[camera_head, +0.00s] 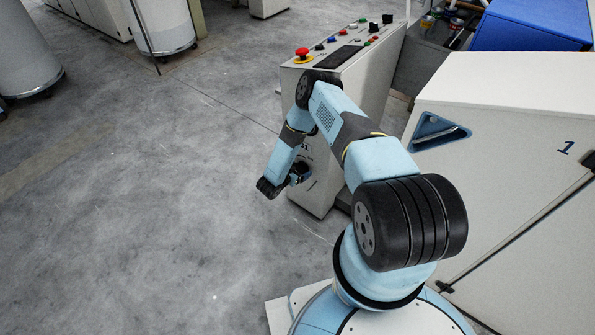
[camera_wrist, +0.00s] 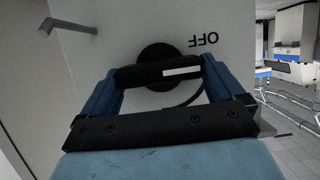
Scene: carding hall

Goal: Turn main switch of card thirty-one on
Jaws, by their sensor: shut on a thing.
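The main switch (camera_wrist: 157,54) is a black round knob with a bar handle and a white mark, on a pale panel in the wrist view. The white mark lies at the right end of the bar, near the OFF label (camera_wrist: 203,40), which appears upside down. My gripper (camera_wrist: 160,72) is shut on the bar, one blue finger at each end. In the head view my gripper (camera_head: 300,174) is low against the side of the grey control console (camera_head: 350,125); my arm and wrist hide most of the switch there.
The console top carries a red emergency button (camera_head: 302,53) and several small buttons. A white machine (camera_head: 510,105) marked "1" stands at right, with a blue box (camera_head: 530,25) behind. A metal lever (camera_wrist: 68,26) sticks out left of the switch.

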